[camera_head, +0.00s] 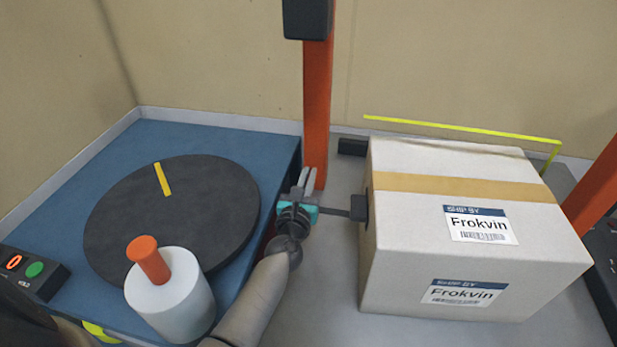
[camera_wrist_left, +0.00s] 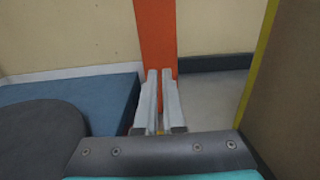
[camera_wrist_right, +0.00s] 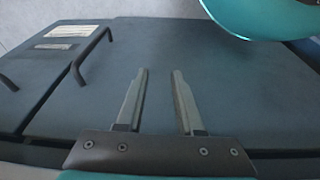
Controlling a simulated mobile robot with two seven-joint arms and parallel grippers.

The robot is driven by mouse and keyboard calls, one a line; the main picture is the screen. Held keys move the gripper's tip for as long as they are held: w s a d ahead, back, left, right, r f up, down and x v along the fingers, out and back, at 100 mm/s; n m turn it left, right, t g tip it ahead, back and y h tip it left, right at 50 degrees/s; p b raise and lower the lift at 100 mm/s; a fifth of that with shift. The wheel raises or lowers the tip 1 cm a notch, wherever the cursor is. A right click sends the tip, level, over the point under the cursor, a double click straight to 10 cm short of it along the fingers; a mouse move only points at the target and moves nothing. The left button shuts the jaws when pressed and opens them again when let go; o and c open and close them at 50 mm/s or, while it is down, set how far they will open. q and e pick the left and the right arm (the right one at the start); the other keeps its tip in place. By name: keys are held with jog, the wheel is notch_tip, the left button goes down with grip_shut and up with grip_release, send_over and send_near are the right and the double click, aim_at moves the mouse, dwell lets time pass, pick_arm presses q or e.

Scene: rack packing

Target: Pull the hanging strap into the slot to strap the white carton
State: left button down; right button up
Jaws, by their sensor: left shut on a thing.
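The white carton (camera_head: 470,235) stands on the grey table at the right, with a tan tape band and two labels. The yellow strap (camera_head: 460,128) spans behind and above the carton and bends down at its far right. My right gripper (camera_wrist_right: 160,90) is open and empty.
An orange post (camera_head: 316,110) stands just behind my left gripper, another (camera_head: 595,185) at the right. A blue table (camera_head: 220,140) holds a black turntable (camera_head: 215,200) and a white roll (camera_head: 170,305). The right wrist view shows a dark panel with a handle (camera_wrist_right: 90,55).

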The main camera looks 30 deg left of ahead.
pick_arm(q)
jog(key=shift+a+r, duration=0.2)
jog(key=shift+a, duration=0.05)
jog(key=c, duration=1.1)
grip_release()
jog(key=shift+w+f, duration=0.1)
jog(key=shift+w, duration=0.05)
jog(key=shift+c, duration=0.2)
jog(key=shift+o, duration=0.6)
jog(key=shift+d+f, duration=0.1)
jog(key=shift+d, duration=0.05)
